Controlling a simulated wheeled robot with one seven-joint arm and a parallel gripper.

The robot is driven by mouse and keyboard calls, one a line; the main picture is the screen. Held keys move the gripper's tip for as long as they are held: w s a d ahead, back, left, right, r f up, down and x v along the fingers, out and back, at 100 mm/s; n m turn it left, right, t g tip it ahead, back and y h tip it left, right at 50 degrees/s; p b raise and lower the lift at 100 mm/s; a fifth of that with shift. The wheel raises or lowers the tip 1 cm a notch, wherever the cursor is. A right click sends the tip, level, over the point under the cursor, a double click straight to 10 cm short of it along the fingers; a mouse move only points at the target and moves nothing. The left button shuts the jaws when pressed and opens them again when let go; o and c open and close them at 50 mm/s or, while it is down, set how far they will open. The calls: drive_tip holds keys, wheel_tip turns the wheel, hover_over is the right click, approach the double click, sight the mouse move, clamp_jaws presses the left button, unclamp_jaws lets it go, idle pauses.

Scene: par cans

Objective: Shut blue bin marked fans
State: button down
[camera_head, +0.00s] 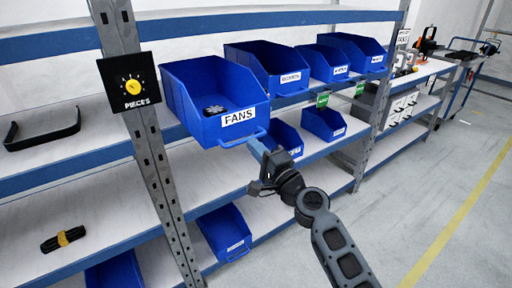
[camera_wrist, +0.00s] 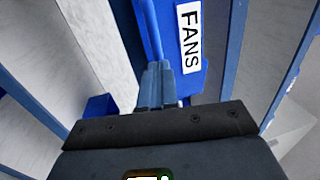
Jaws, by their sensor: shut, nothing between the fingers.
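The blue bin marked FANS (camera_head: 213,97) sticks out from the shelf front in the head view, farther forward than the bins to its right. A small dark part lies inside it. Its white FANS label also shows close up in the wrist view (camera_wrist: 189,38). My gripper (camera_head: 256,147) is shut and empty at the lower front of the bin, by its front handle. In the wrist view the closed fingers (camera_wrist: 157,85) are just beside the bin's front face, below the label. I cannot tell whether they touch the handle.
Other blue bins (camera_head: 270,65) stand on the same shelf to the right, with more below. The floor (camera_head: 440,190) at right is clear.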

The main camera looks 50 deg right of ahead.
drive_tip(key=f+b+x, duration=0.1)
drive_tip(key=x, duration=0.4)
drive_tip(key=f+b+x, duration=0.1)
drive_tip(key=b+x, duration=0.1)
drive_tip(key=x, duration=0.4)
drive_tip(key=f+b+x, duration=0.1)
drive_tip(key=x, duration=0.4)
drive_tip(key=shift+w+d+f+b, duration=0.2)
drive_tip(key=shift+w+d+b, duration=0.1)
drive_tip(key=shift+w+b, duration=0.1)
drive_tip(key=shift+w+d+r, duration=0.1)
drive_tip(key=shift+w+r, duration=0.05)
drive_tip(key=shift+w, duration=0.25)
drive_tip(key=shift+w+r, duration=0.1)
drive_tip(key=shift+r, duration=0.05)
